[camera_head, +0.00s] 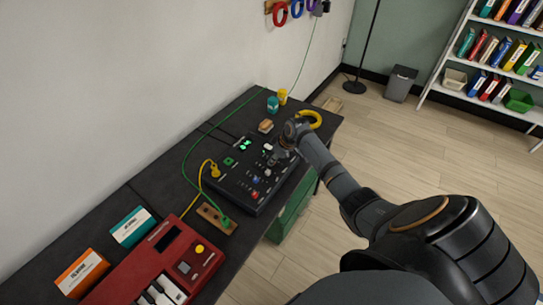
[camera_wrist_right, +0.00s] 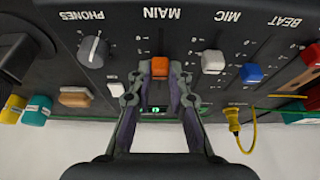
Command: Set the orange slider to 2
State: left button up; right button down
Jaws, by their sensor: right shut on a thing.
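The orange slider (camera_wrist_right: 160,67) sits under the upside-down MAIN label on the black mixer panel in the right wrist view. The fingers of my right gripper (camera_wrist_right: 160,78) are closed on its two sides. The scale numbers beside the slider are too small to read. In the head view my right gripper (camera_head: 276,157) is low over the right part of the mixer (camera_head: 238,187), and the orange slider cannot be made out there. My left gripper is not in view.
In the wrist view a white slider (camera_wrist_right: 213,62), a blue slider (camera_wrist_right: 251,73) and a grey knob (camera_wrist_right: 93,51) flank the gripper. A yellow plug (camera_wrist_right: 233,118) and cable are to the right. A red device (camera_head: 150,270) stands on the table at the front.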

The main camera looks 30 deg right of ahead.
jog(key=shift+s+d+r, duration=0.1)
jog(key=shift+s+d, duration=0.3)
jog(key=shift+s, duration=0.45)
jog(key=c, duration=1.5)
grip_release()
jog(key=shift+w+a, duration=0.25)
jog(key=shift+w, duration=0.15)
jog(key=shift+o, duration=1.4)
jog(key=shift+s+d, duration=0.15)
jog(key=shift+s, duration=0.05)
jog(key=v, duration=1.2)
jog(key=shift+d, duration=0.1)
